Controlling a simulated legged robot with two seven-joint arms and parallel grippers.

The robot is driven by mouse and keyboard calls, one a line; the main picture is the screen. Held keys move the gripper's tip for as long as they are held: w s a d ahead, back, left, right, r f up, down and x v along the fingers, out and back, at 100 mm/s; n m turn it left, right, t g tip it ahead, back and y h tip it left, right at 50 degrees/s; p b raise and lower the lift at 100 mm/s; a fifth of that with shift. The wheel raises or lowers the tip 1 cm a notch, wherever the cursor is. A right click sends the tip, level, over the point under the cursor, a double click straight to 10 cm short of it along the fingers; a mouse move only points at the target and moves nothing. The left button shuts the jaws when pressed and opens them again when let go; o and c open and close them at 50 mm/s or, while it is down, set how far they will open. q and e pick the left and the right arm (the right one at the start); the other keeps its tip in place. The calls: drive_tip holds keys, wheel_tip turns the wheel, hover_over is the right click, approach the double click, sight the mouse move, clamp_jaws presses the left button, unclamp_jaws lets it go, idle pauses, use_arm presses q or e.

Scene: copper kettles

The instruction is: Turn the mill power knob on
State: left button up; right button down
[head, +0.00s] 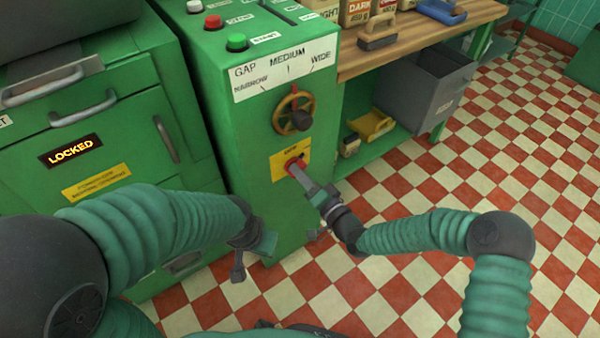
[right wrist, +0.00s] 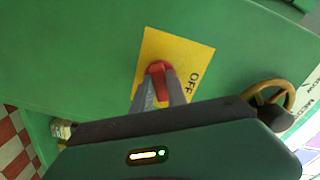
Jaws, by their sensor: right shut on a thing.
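The red power knob (head: 293,166) sits on a yellow plate (head: 277,163) low on the front of the green mill cabinet (head: 238,170). My right gripper (head: 297,171) reaches the knob from the front right. In the right wrist view, its two grey fingers (right wrist: 160,86) are shut on the red knob (right wrist: 157,68), and the word OFF shows on the yellow plate (right wrist: 185,52) beside it. The fingers hide part of the knob. My left gripper (head: 252,262) hangs low in front of the cabinet, apart from the knob; its jaw opening is unclear.
Above the knob are a brass handwheel (head: 291,114) and a gap scale (head: 287,67). A green unit with a LOCKED sign (head: 71,150) stands left. A wooden bench (head: 408,35) and grey bin (head: 428,92) stand right. The checkered floor (head: 480,160) is open at right.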

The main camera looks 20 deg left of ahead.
drive_tip(key=shift+w+d+f, duration=0.1)
drive_tip(key=shift+d, duration=0.05)
drive_tip(key=c, duration=1.3)
unclamp_jaws()
drive_tip(key=p+v, duration=0.5)
drive_tip(key=v, duration=1.2)
